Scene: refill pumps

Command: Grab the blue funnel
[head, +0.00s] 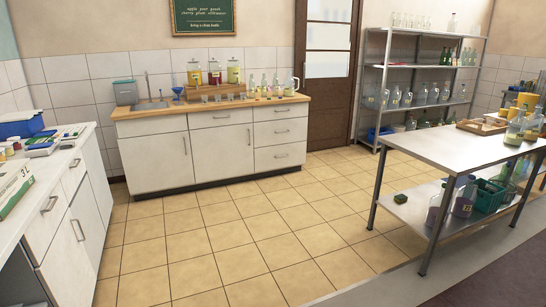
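The blue funnel (178,91) is a small blue shape on the wooden counter (290,101) against the far wall. It stands just right of the sink and left of the pump containers. It is too small to tell what it rests in or on. Neither of my grippers shows in the head view.
Pump containers (194,75), small glasses (217,98) and several bottles (264,85) stand right of the funnel. A white counter (72,152) is at left, a metal table (470,146) with bottles at right, a shelf rack (400,70) behind. The tiled floor (240,235) between is clear.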

